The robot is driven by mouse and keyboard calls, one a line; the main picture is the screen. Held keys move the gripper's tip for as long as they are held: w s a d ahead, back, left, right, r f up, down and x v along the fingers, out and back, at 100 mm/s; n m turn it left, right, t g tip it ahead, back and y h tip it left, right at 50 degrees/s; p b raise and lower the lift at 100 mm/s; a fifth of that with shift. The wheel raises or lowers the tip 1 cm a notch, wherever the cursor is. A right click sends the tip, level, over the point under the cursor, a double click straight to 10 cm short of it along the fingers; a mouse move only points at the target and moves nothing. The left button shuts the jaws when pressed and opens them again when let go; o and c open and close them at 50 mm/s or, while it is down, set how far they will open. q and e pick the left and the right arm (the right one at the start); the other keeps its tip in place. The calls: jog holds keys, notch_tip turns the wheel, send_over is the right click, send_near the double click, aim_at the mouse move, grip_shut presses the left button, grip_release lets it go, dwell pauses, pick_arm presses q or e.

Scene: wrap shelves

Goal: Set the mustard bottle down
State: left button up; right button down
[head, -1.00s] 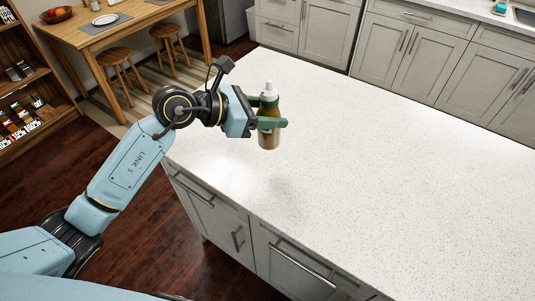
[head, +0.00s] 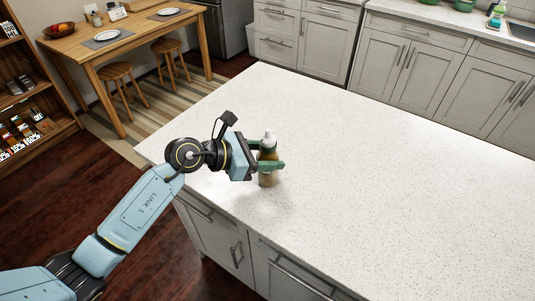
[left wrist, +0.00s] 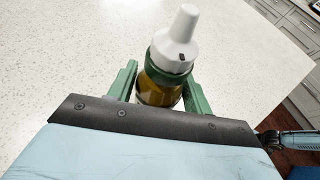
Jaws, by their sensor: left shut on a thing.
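The mustard bottle (head: 268,178) is upright, yellow-brown with a white nozzle cap. My left gripper (head: 268,165) is shut on it, with green fingers on both sides of its upper body. The bottle is over the white speckled counter (head: 380,170) near its left end; I cannot tell whether its base touches the surface. In the left wrist view the bottle (left wrist: 158,90) stands between the green fingers (left wrist: 160,92), its white cap towards the camera, its lower part hidden by the gripper body. My right gripper is not in view.
The counter is bare around the bottle, with wide free room to the right. Its front edge runs close to my left arm. A wooden table (head: 140,35) with plates and a fruit bowl (head: 58,29), plus stools (head: 118,75), stands beyond. Grey cabinets (head: 420,50) line the back.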

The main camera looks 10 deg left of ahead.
pick_arm(q)
jog(key=o, duration=1.2)
jog(key=shift+f, duration=0.1)
jog(key=shift+a+r, duration=0.15)
jog(key=shift+r, duration=0.15)
jog(key=v, duration=1.1)
jog(key=shift+s+a, duration=0.25)
jog(key=shift+r, duration=0.1)
